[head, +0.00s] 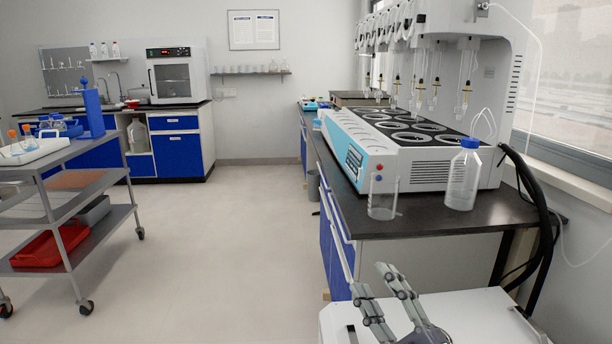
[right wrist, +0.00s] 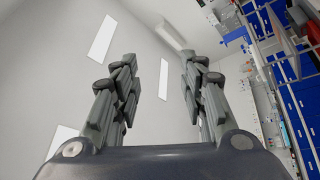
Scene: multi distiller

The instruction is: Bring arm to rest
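My right gripper (head: 373,280) is at the bottom of the head view, in front of the near end of the black bench. Its two fingers also show in the right wrist view (right wrist: 158,60). They stand well apart with nothing between them, so it is open and empty. Behind them in that view are the pale ceiling and light panels, with the room turned sideways at the right edge. My left gripper is not in view.
The black bench (head: 425,212) carries a multi-place distiller (head: 400,150), a glass beaker (head: 382,205) and a blue-capped bottle (head: 463,180) near its front edge. A grey cart (head: 100,185) stands at the left. The floor (head: 220,240) between is clear.

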